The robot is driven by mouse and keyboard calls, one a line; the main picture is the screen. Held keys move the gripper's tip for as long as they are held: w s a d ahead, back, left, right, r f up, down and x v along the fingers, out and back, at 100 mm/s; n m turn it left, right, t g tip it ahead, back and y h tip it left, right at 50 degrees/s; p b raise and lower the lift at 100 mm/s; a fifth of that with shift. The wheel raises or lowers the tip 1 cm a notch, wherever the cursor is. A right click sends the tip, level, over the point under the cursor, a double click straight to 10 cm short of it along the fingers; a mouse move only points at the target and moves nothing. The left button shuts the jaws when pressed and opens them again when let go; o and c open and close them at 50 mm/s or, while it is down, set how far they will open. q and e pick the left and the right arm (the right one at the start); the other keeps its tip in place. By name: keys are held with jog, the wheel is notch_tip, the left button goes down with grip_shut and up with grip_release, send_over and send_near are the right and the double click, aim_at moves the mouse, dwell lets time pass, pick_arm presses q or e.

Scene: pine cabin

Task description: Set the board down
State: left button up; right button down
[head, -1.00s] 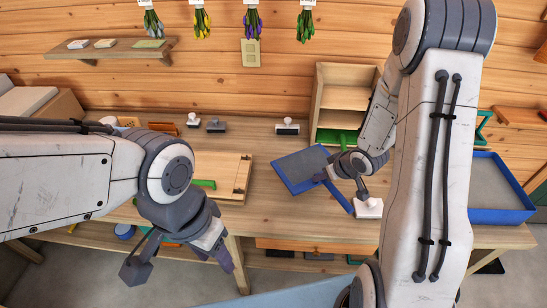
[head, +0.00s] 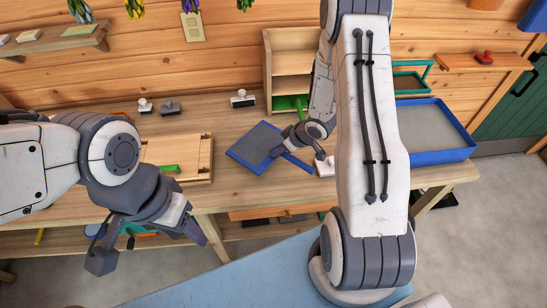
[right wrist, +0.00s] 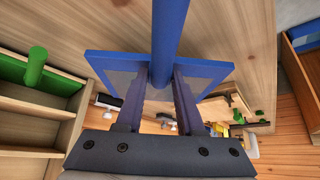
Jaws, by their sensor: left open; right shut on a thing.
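The board (head: 252,148) is a grey panel with a blue rim and a blue bar handle (head: 298,163). My right gripper (head: 282,150) is shut on it, over the middle of the workbench. In the right wrist view, the blue bar (right wrist: 169,40) runs between the two fingers, with the board's blue edge (right wrist: 105,60) behind them. I cannot tell whether the board touches the bench top. My left gripper (head: 148,246) is open and empty, in front of the bench's front edge at left.
The workbench (head: 225,190) carries a wooden frame board (head: 190,150) with a green handle, several stamps (head: 242,99) at the back, and a wooden shelf box (head: 288,65). A blue-walled tray (head: 440,155) is at right.

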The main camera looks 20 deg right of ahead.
aim_at(275, 158)
jog(key=shift+w+a+f, duration=0.35)
jog(key=shift+a+f, duration=0.1)
jog(key=shift+a, duration=0.15)
notch_tip(275, 158, down, 4)
jog(key=shift+r+p, duration=0.15)
jog(key=shift+p, duration=0.25)
jog(key=shift+f, duration=0.2)
jog(key=c, duration=0.5)
grip_release()
jog(key=shift+r, duration=0.1)
